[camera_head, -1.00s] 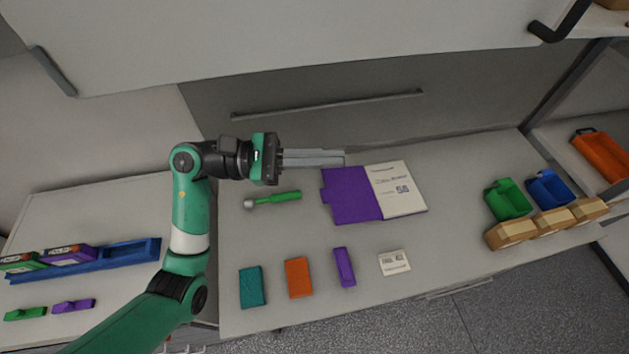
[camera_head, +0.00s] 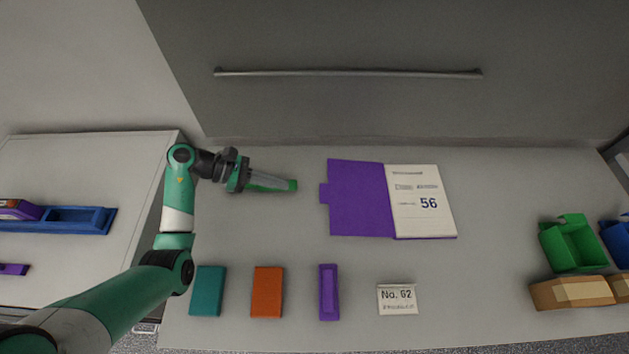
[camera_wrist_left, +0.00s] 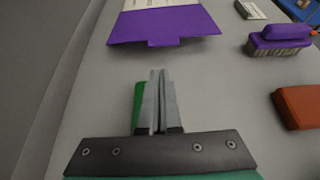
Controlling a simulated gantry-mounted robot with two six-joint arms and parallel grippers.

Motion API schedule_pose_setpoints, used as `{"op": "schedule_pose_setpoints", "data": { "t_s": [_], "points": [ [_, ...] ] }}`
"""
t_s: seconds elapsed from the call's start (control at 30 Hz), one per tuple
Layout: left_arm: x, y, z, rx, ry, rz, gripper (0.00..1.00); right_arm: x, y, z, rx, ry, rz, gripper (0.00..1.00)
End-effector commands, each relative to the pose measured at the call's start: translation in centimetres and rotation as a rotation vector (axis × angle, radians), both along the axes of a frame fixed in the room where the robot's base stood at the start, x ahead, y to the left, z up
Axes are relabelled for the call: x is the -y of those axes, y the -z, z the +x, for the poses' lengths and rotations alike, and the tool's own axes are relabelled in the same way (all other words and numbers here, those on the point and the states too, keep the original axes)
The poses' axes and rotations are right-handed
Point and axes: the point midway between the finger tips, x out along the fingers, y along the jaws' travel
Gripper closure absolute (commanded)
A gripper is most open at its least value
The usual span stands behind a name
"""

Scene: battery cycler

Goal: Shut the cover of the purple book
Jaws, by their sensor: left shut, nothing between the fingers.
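The purple book lies open on the table, its purple cover (camera_head: 358,200) spread flat to the left and its white page (camera_head: 418,201) with "56" on the right. A small tab sticks out of the cover's left edge. The cover also shows at the top of the left wrist view (camera_wrist_left: 165,25). My left gripper (camera_head: 290,185) is shut and empty, left of the cover and apart from it, with its fingers pointing toward the book. In the left wrist view the shut fingers (camera_wrist_left: 157,75) point at the tab side. My right gripper is not seen.
Green (camera_head: 572,243) and blue bins and cardboard boxes (camera_head: 570,292) stand at right. A blue tray (camera_head: 85,219) is at left. The table between gripper and book is clear.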

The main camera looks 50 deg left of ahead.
Motion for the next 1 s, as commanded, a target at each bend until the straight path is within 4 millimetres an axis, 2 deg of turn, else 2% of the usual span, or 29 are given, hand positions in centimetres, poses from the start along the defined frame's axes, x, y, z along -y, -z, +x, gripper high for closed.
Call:
{"op": "schedule_pose_setpoints", "data": {
  "t_s": [0.17,0.53,0.7,1.0],
  "points": [
    [1.5,1.1,1.4,-0.001,0.006,-0.001,1.0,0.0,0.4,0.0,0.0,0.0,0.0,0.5],
    [5.4,4.1,5.7,0.0,0.004,0.0,1.0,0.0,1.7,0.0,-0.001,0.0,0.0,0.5],
    [6.0,4.5,6.4,0.001,0.002,-0.001,1.0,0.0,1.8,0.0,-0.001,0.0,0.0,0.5],
    [6.0,4.4,6.4,0.0,0.001,0.0,1.0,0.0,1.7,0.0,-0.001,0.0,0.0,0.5]
  ]
}}
